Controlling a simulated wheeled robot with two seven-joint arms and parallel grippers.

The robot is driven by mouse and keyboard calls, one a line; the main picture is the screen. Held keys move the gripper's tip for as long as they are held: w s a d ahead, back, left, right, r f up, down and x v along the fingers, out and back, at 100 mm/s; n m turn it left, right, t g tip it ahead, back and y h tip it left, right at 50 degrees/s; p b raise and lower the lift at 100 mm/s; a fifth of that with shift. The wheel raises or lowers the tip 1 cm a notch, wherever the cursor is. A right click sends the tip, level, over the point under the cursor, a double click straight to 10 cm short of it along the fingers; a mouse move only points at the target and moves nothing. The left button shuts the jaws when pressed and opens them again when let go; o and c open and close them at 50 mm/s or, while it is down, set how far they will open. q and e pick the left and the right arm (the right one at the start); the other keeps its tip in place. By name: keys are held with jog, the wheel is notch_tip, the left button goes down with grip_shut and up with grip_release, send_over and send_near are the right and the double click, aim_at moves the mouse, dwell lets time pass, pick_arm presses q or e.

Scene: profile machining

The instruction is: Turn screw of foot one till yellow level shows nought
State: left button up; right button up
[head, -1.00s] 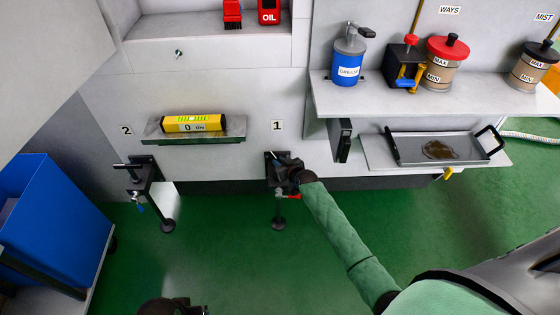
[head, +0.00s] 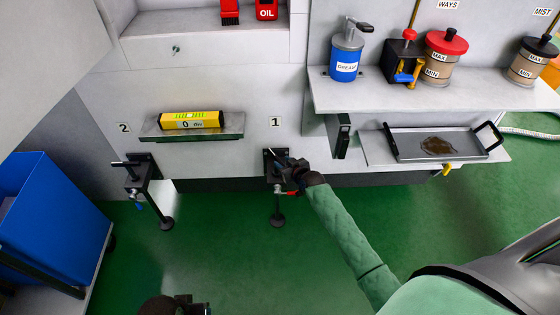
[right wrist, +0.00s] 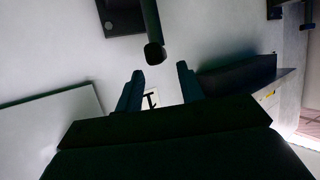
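The yellow level (head: 191,120) lies on a ledge on the machine front; its display shows a 0 with small unit text. Foot one (head: 278,217), under the label 1 (head: 275,122), has a dark bracket, a screw with a bar handle, a red-tipped lever (head: 291,193) and a round pad on the floor. My right gripper (head: 285,165) is at its bracket and partly hides the screw top. In the right wrist view my right gripper (right wrist: 160,71) is open, with the dark bar end (right wrist: 154,52) just beyond its fingertips, not gripped. My left gripper (head: 190,304) is cut off at the bottom edge.
Foot two (head: 140,178), under label 2, stands to the left, near a blue bin (head: 48,215). A shelf with a grease can (head: 346,58) and jars overhangs at right. Below it is a tray (head: 400,150) with brown liquid. Green floor in front is clear.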

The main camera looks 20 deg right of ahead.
jog(key=shift+v, duration=1.65)
jog(key=s+a+g, duration=0.3)
jog(key=s+a, duration=0.2)
jog(key=s, duration=0.5)
jog(key=s+a+g, duration=0.3)
jog(key=s+a, duration=0.3)
jog(key=s, duration=0.5)
jog(key=s+a+r+g, duration=0.1)
jog(key=s+r+g, duration=0.1)
jog(key=s, duration=0.9)
jog(key=s+r+g+h, duration=0.1)
jog(key=s+r+g, duration=0.2)
jog(key=s, duration=0.8)
notch_tip(320, 180, up, 2)
jog(key=shift+a+r+m, duration=0.25)
jog(key=shift+a+m, duration=0.05)
jog(key=shift+a, duration=0.05)
